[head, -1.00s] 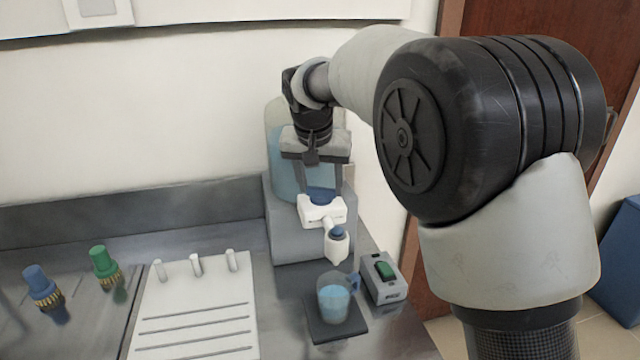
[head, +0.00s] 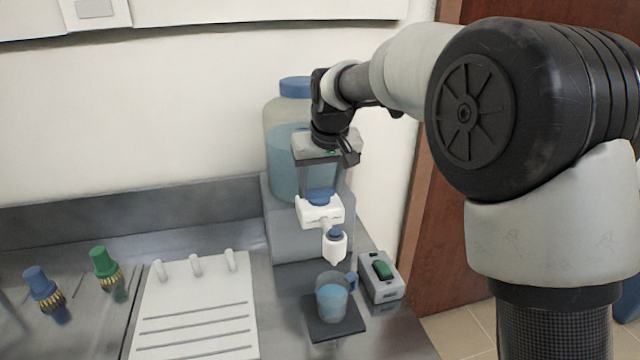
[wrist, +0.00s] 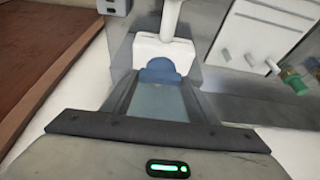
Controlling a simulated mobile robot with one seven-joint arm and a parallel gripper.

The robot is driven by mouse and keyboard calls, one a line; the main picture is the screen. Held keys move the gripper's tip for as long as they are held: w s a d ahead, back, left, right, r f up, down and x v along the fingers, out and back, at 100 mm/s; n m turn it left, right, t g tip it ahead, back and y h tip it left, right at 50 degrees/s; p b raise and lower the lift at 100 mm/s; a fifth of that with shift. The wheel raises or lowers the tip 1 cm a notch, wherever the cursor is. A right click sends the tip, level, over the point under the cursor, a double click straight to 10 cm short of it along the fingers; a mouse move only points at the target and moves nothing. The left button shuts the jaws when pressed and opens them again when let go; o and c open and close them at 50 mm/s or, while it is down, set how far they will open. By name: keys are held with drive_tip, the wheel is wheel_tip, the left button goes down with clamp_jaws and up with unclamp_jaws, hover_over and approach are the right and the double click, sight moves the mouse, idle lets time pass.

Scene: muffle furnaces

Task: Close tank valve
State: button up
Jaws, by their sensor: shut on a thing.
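The tank (head: 283,158) is a clear container of blue liquid with a blue cap, standing on a grey block. Its white valve (head: 310,211) has a blue handle (head: 321,197) on top and a spout (head: 334,247) pointing down. My gripper (head: 320,194) reaches down from above and is shut on the blue handle, a finger on either side. In the wrist view the handle (wrist: 160,72) sits between my fingertips, against the white valve body (wrist: 165,50). The fingers partly hide the handle, so its exact angle is unclear.
A cup (head: 332,298) with blue liquid stands under the spout on a dark plate (head: 352,325). A grey box with a green switch (head: 383,271) is to its right. A white rack (head: 196,310) and blue and green fittings (head: 104,267) lie left.

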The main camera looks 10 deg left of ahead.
drive_tip(key=o, duration=1)
drive_tip(key=shift+o, duration=0.2)
drive_tip(key=p+v, duration=0.1)
drive_tip(key=v, duration=1.6)
drive_tip(key=shift+s+r, duration=0.15)
drive_tip(key=shift+r, duration=0.1)
